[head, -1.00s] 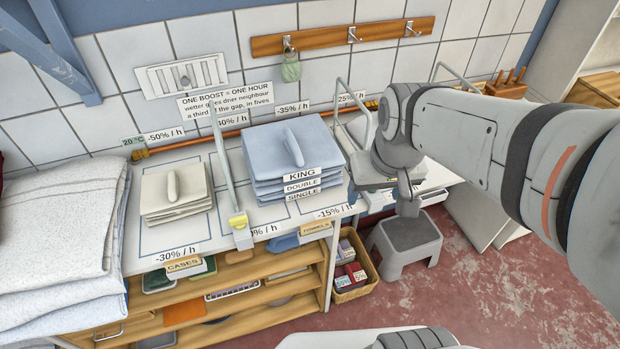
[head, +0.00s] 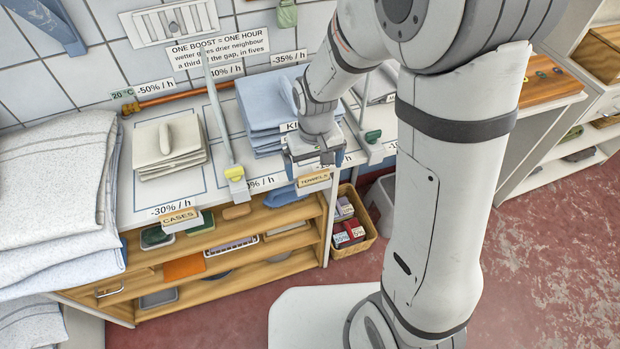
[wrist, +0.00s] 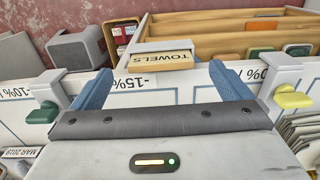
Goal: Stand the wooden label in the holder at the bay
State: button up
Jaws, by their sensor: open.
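A wooden label reading TOWELS (head: 314,179) is at the front edge of the counter, above the shelves. In the wrist view the same TOWELS label (wrist: 161,64) appears upside down, with a pale block (wrist: 165,46) just behind it. My gripper (head: 316,158) is open over the counter's front edge, close to the label. In the wrist view its two blue fingers (wrist: 162,82) stand either side of the label's near side, with nothing held. Another wooden label, CASES (head: 178,217), is at the left of the same edge. I cannot tell whether the fingers touch the TOWELS label.
Folded blue linen (head: 262,105) lies beside my forearm, and a pale folded stack (head: 168,146) lies further left. An upright divider with a yellow clip (head: 235,174) and one with a green clip (head: 373,136) flank my gripper. A basket (head: 355,232) stands below.

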aim_at(314, 174)
jog(key=shift+a+f, duration=0.1)
jog(key=shift+f, duration=1.75)
jog(key=shift+c, duration=0.4)
jog(key=c, duration=1)
jog(key=shift+o, duration=0.2)
